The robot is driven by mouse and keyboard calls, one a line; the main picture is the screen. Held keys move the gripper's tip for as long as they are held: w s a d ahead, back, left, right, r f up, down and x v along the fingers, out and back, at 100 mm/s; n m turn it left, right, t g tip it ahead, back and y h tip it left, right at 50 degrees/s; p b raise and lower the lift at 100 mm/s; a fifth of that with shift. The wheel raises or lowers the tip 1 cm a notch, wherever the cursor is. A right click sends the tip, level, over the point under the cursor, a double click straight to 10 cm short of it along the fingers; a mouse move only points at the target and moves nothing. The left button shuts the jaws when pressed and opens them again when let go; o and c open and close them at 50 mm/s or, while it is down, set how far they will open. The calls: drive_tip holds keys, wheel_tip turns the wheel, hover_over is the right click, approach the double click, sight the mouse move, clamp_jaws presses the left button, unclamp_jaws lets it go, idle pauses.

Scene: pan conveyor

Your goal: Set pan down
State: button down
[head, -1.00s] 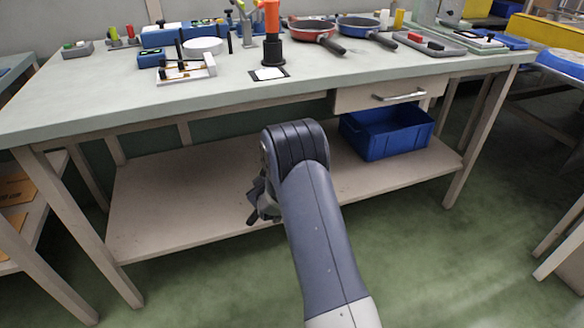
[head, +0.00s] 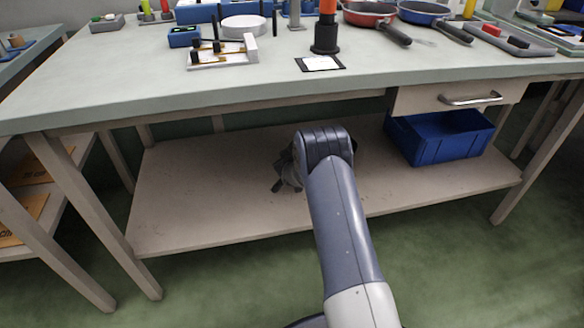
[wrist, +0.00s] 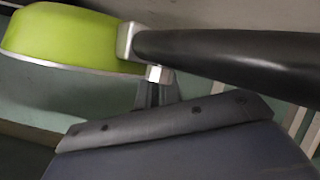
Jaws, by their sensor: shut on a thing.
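The pan (wrist: 62,38) is lime green with a pale rim and a black handle (wrist: 230,55); it fills the upper part of the wrist view, close to the camera. A silver collar joins its body and handle. My gripper (head: 281,180) shows in the head view, mostly hidden behind my arm, low in front of the bench's lower shelf. It is shut on the pan, though the grip itself is not clearly visible. The pan is hidden in the head view.
The workbench (head: 180,85) stands ahead, its front strip clear. On it are a black post with an orange top (head: 326,38), a white-black card (head: 320,63), a red pan (head: 368,13), a blue pan (head: 424,12) and a small fixture (head: 222,57). A blue bin (head: 440,140) sits below.

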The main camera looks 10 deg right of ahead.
drive_tip(key=shift+f+b, duration=0.95)
drive_tip(key=shift+f, duration=1.25)
drive_tip(key=shift+f, duration=0.1)
drive_tip(key=c, duration=1.6)
unclamp_jaws()
drive_tip(key=shift+s+r, duration=0.25)
drive_tip(key=shift+s, duration=0.1)
drive_tip(key=p+v, duration=0.4)
drive_tip(key=v, duration=0.7)
drive_tip(key=shift+s, duration=0.1)
